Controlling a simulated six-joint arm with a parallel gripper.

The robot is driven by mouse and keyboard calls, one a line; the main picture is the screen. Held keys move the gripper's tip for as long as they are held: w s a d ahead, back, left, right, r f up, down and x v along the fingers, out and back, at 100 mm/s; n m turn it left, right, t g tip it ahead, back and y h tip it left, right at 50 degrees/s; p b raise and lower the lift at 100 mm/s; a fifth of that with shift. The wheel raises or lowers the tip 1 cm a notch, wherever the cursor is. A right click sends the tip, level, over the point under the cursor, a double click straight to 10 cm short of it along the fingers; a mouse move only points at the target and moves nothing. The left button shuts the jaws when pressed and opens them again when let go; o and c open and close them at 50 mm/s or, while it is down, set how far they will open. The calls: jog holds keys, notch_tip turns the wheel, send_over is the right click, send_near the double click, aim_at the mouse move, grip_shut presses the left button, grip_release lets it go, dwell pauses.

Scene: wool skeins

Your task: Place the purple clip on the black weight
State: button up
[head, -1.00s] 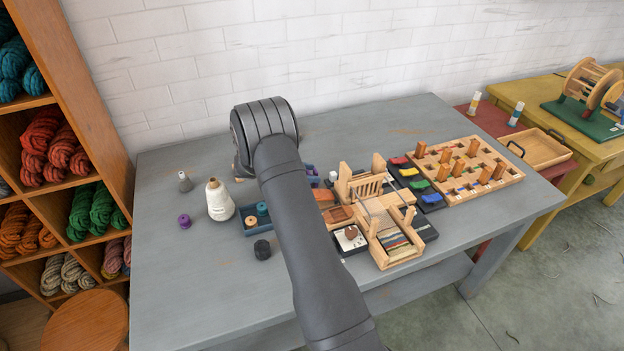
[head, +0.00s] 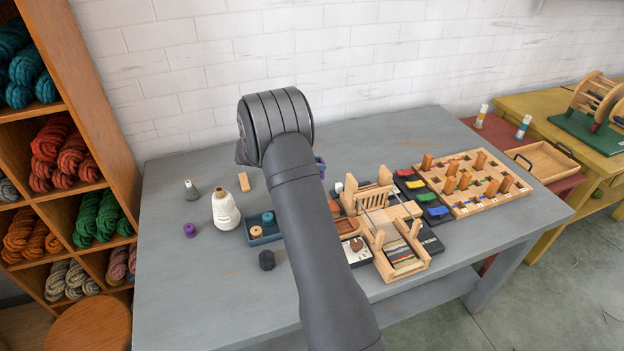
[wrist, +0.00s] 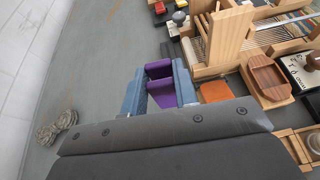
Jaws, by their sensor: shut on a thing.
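The purple clip (wrist: 160,85) is between the blue fingertips of my gripper (wrist: 158,90) in the wrist view, which are shut on it. The clip is held up over the table, behind the wooden loom. The black weight (head: 266,260), a small dark faceted lump, stands on the grey table in front of the blue tray, left of my arm. The weight is not seen in the wrist view.
A wooden loom (head: 400,262) and pegboard (head: 482,204) fill the right. The front left table is clear.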

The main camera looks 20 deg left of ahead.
jog(key=s+d+r+n+t+y, duration=0.1)
jog(key=s+d+r+n+y, duration=0.15)
jog(key=s, duration=0.65)
jog(key=s+d+r+n+t+y, duration=0.15)
jog(key=s+d, duration=0.25)
jog(key=s, duration=0.4)
jog(key=s+d+r+n+t+y, duration=0.1)
jog(key=s+d+r, duration=0.2)
jog(key=s, duration=0.6)
send_over(263, 258)
jog(key=shift+f, duration=5.55)
jog(key=o, duration=0.5)
jog(key=shift+f, duration=0.15)
jog(key=o, duration=0.4)
jog(key=shift+o, duration=0.2)
